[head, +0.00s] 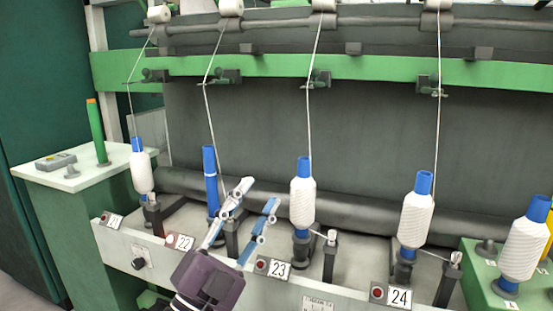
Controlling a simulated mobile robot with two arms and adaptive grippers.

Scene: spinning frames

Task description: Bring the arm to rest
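My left gripper (258,195) reaches up from the bottom of the head view, with a dark purple body and white-and-blue fingers. Its two fingers are spread apart and nothing shows held between them. It is in front of the spinning machine's rail, between the labels 22 and 23. A bare blue tube (210,178) stands upright behind and just left of the fingers, and the left finger covers part of its surroundings. Whether finger and tube touch cannot be told. My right gripper does not show.
White yarn bobbins on blue tubes stand at positions 21 (142,172), 23 (302,200) and 24 (415,218). Threads run up to the green beam (380,68). A side table (85,172) holds a green tube (97,132). Another bobbin (524,248) stands on a green block at right.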

